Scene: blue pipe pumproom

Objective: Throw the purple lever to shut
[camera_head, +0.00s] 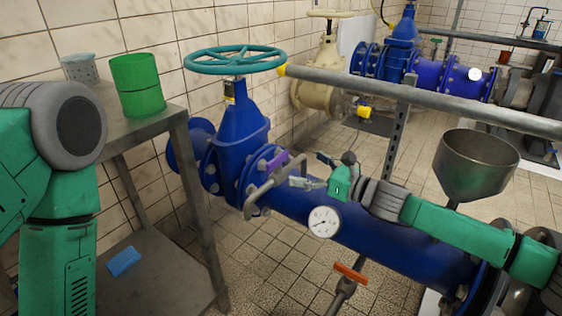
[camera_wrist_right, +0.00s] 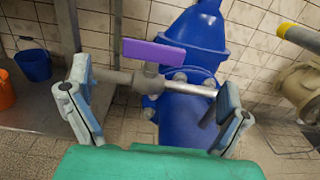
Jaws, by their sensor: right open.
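The purple lever (camera_head: 277,162) sits on a small grey valve on a bent metal pipe (camera_head: 262,188), beside the big blue valve. In the right wrist view the purple lever (camera_wrist_right: 153,52) lies almost level across the picture, on top of its grey stem. My right gripper (camera_head: 309,172) reaches in from the right and is just right of the lever. In the wrist view my right gripper (camera_wrist_right: 155,92) is open, with its fingers wide apart and the lever beyond them, apparently untouched. My left arm shows at the left edge; its gripper is out of view.
A blue pipe (camera_head: 390,246) with a gauge (camera_head: 323,222) runs below my right arm. A teal handwheel (camera_head: 235,60) tops the blue valve (camera_head: 240,125). A metal funnel (camera_head: 474,168) stands at right. A steel table (camera_head: 150,131) with a green cup (camera_head: 137,85) is at left.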

